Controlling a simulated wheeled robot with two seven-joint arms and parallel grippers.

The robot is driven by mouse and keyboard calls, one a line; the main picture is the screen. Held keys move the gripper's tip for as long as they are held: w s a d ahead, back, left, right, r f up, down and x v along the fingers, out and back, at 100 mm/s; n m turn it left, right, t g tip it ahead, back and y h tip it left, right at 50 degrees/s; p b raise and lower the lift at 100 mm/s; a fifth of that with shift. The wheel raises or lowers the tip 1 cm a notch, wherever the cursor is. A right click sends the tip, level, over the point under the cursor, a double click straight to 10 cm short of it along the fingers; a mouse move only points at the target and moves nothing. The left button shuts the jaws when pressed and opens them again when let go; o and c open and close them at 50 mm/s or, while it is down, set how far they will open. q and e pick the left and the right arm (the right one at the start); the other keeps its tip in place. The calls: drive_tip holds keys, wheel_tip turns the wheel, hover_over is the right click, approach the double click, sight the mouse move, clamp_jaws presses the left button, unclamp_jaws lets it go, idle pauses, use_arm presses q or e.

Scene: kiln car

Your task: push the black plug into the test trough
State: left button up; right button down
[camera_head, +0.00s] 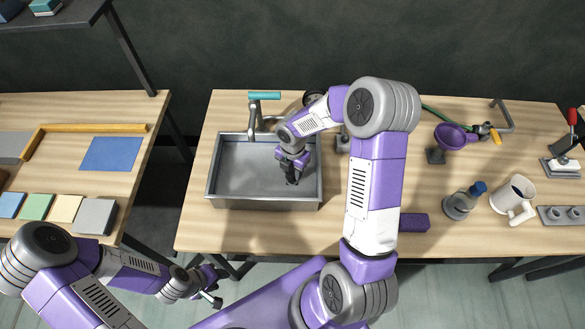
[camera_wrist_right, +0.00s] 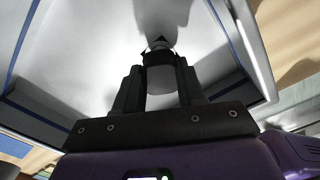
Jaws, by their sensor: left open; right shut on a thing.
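The test trough (camera_head: 213,181) is a grey metal basin on the wooden table, with a teal-handled tap at its back edge. My right gripper (camera_head: 291,180) reaches down inside it, right of the middle, close to the floor. In the right wrist view its fingers (camera_wrist_right: 160,75) are shut on a small dark piece, taken to be the black plug (camera_wrist_right: 158,57). The fingers hide most of it, and I cannot tell whether it touches the trough floor. The trough's pale floor also shows in the right wrist view (camera_wrist_right: 95,65). My left gripper (camera_head: 215,294) is open and empty, low in front of the table.
A red-handled press (camera_head: 566,150) stands far right. A separate left table (camera_head: 70,162) holds coloured tiles. Trough walls surround my right gripper.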

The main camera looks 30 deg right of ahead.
drive_tip(key=shift+f+b, duration=0.8)
drive_tip(key=shift+f, duration=0.35)
idle(0.4)
drive_tip(key=c, duration=0.6)
unclamp_jaws()
drive_tip(key=shift+r, duration=0.15)
drive_tip(key=shift+r+p, duration=3.6)
drive_tip(key=shift+r, duration=0.3)
